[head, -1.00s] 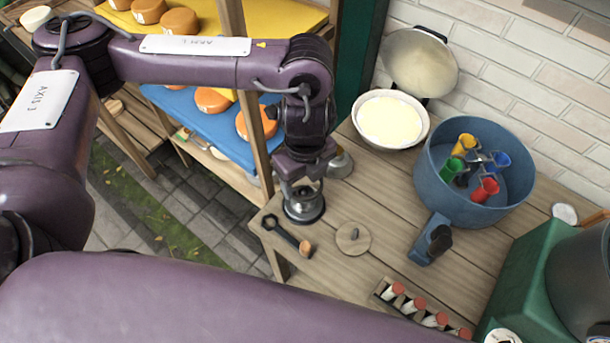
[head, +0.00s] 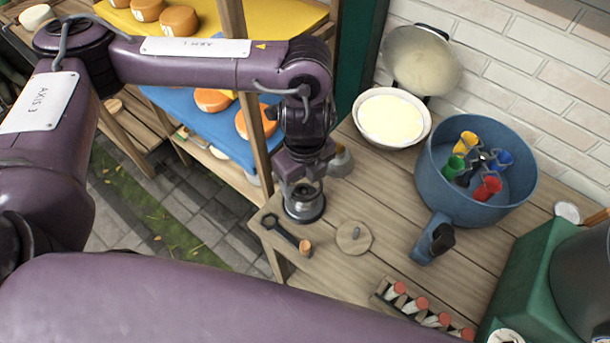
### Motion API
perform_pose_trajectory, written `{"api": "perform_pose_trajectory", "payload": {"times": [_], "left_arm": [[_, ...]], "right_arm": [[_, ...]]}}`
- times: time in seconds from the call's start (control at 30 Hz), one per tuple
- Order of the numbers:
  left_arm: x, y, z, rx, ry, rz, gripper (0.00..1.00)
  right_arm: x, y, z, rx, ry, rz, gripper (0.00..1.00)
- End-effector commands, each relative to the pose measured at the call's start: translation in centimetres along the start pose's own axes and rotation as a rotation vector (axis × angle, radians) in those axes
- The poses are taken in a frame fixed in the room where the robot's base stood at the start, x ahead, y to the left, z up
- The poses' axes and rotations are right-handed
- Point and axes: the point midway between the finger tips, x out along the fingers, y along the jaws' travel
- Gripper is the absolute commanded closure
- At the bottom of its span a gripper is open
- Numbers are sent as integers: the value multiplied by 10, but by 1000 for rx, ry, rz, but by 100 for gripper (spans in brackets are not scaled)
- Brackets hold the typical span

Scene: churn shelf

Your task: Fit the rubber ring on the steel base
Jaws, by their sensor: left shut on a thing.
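The steel base (head: 305,211) stands upright at the left edge of the wooden table, with a wide dark foot. My left gripper (head: 304,188) points down right over it, its fingers on either side of the base's top. It is shut on a small dark round thing that looks like the rubber ring. The ring is mostly hidden by the fingers, and I cannot tell whether it touches the base. My right gripper is not in view.
A blue pot (head: 470,205) with coloured funnels, a white bowl (head: 392,117) and a rack of red-capped vials (head: 418,305) stand farther right. Cheese shelves are behind left.

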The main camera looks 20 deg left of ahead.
Motion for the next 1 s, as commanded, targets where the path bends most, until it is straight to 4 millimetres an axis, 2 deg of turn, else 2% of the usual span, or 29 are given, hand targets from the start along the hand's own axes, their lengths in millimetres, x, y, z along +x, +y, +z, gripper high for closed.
{"api": "perform_pose_trajectory", "payload": {"times": [1.0], "left_arm": [[0, 0, 0, 0, 0, -1, 53]], "right_arm": [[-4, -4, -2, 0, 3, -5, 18]]}}
